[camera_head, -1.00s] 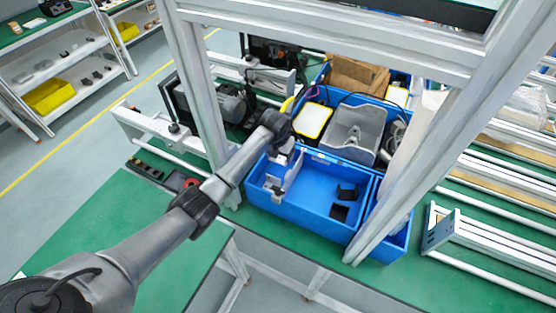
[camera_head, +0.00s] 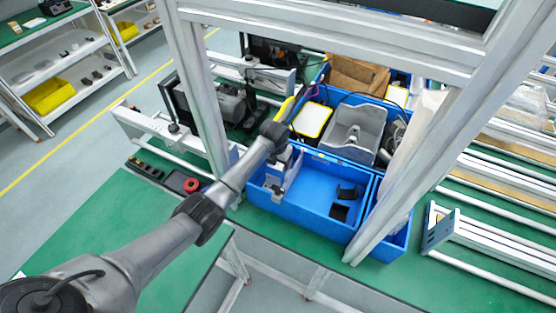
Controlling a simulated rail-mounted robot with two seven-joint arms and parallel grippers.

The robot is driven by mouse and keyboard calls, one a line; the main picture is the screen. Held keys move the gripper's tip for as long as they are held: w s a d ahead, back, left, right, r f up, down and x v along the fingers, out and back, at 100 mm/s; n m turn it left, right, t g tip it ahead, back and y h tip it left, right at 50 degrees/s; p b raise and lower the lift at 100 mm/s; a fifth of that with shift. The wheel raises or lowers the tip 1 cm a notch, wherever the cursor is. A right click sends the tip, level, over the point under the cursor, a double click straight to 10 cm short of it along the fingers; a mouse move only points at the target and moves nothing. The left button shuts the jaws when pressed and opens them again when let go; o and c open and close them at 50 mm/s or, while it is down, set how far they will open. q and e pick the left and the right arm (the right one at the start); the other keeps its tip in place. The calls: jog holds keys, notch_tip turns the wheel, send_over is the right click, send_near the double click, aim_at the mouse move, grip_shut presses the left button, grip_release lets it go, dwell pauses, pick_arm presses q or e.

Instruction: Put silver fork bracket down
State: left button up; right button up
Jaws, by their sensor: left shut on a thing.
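My left arm reaches in from the lower left to the left end of the front blue bin (camera_head: 310,212). My left gripper (camera_head: 277,176) is at that end, shut on the silver fork bracket (camera_head: 292,170). The bracket is a pale metallic piece just inside the bin's left wall. Its lower end is low in the bin, but I cannot tell whether it touches the floor. The wrist partly hides the gripper and bracket. My right gripper is not in view.
Small black parts (camera_head: 346,193) lie at the bin's right end; its middle floor is clear. A grey container (camera_head: 353,132) and a yellow-rimmed white tray (camera_head: 312,120) stand behind. Silver frame posts (camera_head: 205,85) rise on both sides of the bin.

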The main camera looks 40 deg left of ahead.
pick_arm(q)
jog(key=shift+f, duration=0.5)
jog(key=o, duration=0.7)
jog(key=shift+r, duration=0.1)
